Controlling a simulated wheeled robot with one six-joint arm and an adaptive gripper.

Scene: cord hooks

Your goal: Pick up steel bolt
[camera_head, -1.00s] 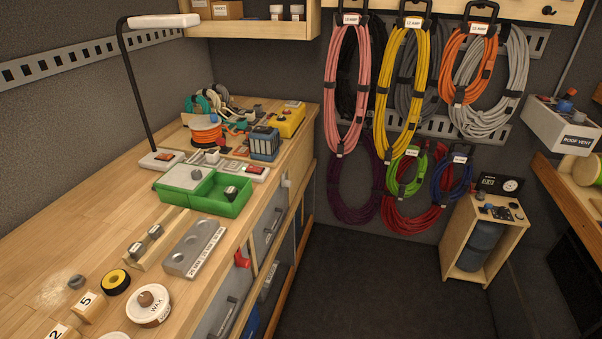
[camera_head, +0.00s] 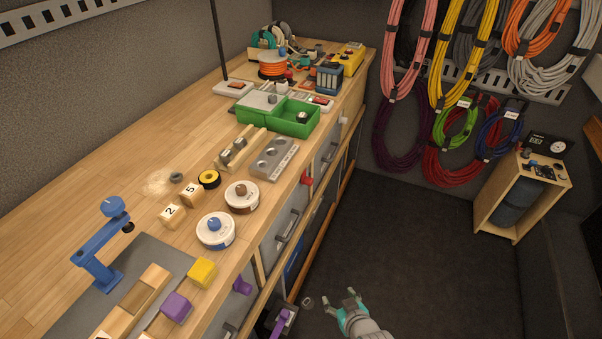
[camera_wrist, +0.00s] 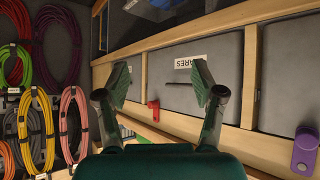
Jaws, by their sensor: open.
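Several small grey metal pieces lie on the workbench; I cannot tell for sure which is the steel bolt. One grey piece (camera_head: 176,177) lies on pale dust on the wood. Others sit in a wooden rack (camera_head: 257,132), and one dark-topped piece (camera_head: 302,117) is in the green tray (camera_head: 290,124). A small grey round thing (camera_head: 308,301) shows low by the bench front. My gripper (camera_head: 344,302) is open and empty, off the bench's front side over the dark floor. In the wrist view its fingers (camera_wrist: 161,82) are spread before the drawer fronts.
A blue stand (camera_head: 100,245) rises at left. Drawer handles and a red hook (camera_head: 307,179) jut from the front. Cord coils hang at right. The middle floor is clear.

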